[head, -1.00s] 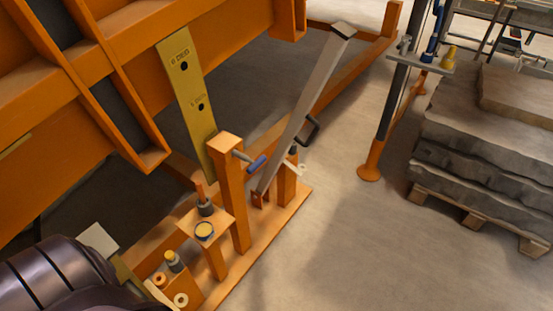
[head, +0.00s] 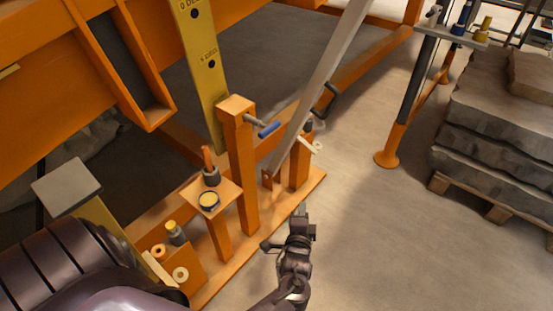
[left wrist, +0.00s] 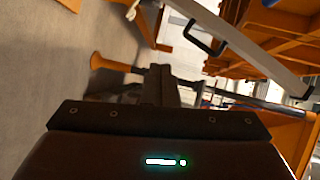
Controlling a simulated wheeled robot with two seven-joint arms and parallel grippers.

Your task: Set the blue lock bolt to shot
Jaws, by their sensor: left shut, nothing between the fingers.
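The blue lock bolt (head: 270,129) is a blue-handled rod sticking out to the right from the upper part of an orange post (head: 242,170). A yellow holed plate (head: 203,75) runs up behind that post. My left gripper (head: 301,216) is shut and empty, to the right of the post's foot, below the bolt in the picture and apart from it. Its dark fingers also show in the left wrist view (left wrist: 160,86). I cannot clearly make out the bolt in that view. My right gripper is not in view.
A grey lever (head: 325,70) with a black handle slants up right of the bolt. A small stand (head: 215,195) with a cup and several parts on a lower box (head: 175,262) stand left. Stacked slabs (head: 490,130) lie right. Floor between is clear.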

